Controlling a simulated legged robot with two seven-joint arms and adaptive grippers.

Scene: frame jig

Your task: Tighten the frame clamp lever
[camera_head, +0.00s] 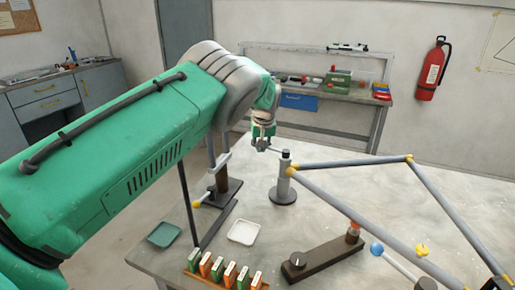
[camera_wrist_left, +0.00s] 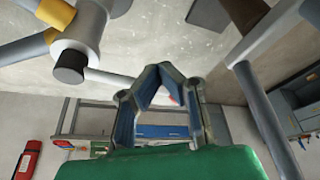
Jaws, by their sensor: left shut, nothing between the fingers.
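The frame clamp is a grey post (camera_head: 284,182) on a round dark base, with a black cap on top; it shows at the upper left in the left wrist view (camera_wrist_left: 84,28). A thin grey clamp lever (camera_head: 274,151) sticks out from the post's top toward my left gripper (camera_head: 262,147). In the left wrist view the lever (camera_wrist_left: 108,78) runs toward the fingers, and a bit of red shows behind them. The fingertips (camera_wrist_left: 158,72) meet, shut and empty, close to the lever; I cannot tell whether they touch it. My right gripper is not in view.
Grey frame tubes (camera_head: 350,163) with yellow joints fill the right of the table (camera_head: 330,215). A dark bar with a knob (camera_head: 320,260), a white tray (camera_head: 243,232), a green tray (camera_head: 164,235) and a rack of coloured blocks (camera_head: 222,272) stand in front. A post (camera_head: 219,165) stands left.

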